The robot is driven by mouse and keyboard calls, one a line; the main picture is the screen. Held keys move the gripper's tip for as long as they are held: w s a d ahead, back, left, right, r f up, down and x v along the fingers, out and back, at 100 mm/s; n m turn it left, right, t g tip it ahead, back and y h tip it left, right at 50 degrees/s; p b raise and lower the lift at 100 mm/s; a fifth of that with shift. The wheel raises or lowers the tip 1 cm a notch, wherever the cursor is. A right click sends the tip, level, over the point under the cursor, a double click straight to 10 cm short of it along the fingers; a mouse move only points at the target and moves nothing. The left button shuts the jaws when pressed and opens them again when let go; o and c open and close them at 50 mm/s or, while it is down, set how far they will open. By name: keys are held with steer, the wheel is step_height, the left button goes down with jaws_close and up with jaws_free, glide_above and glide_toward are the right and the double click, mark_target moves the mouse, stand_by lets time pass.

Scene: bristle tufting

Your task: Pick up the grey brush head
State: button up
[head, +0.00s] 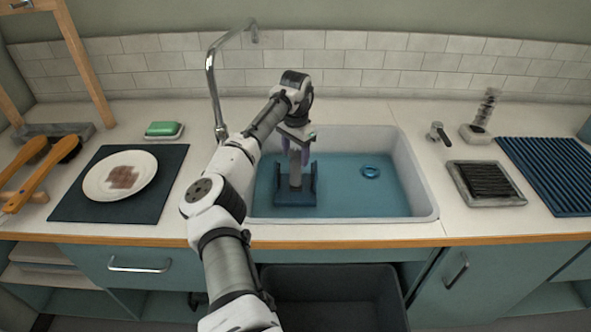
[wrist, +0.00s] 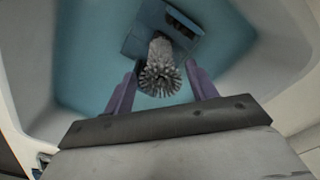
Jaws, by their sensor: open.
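The grey brush head (wrist: 160,72) is a cylinder with bristles on its near end in the wrist view. It stands upright in a dark blue holder (head: 296,198) inside the sink, and its grey body also shows in the head view (head: 296,174). The holder shows behind it in the wrist view (wrist: 178,18). My gripper (head: 298,158) is over the sink, pointing down, with its purple fingers open. In the wrist view one finger is on each side of the brush head, with gaps between. Whether the fingertips reach down beside its body is hard to tell.
The white sink (head: 424,200) has a blue floor with a blue ring (head: 370,172) lying right of the holder. The tap (head: 213,95) rises at the sink's back left. A plate (head: 98,182) on a dark mat is left; a bristled tray (head: 510,194) and ribbed blue mat (head: 560,185) are right.

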steer(key=shift+f, duration=0.75)
jaws_close()
steer(key=shift+r, duration=0.15)
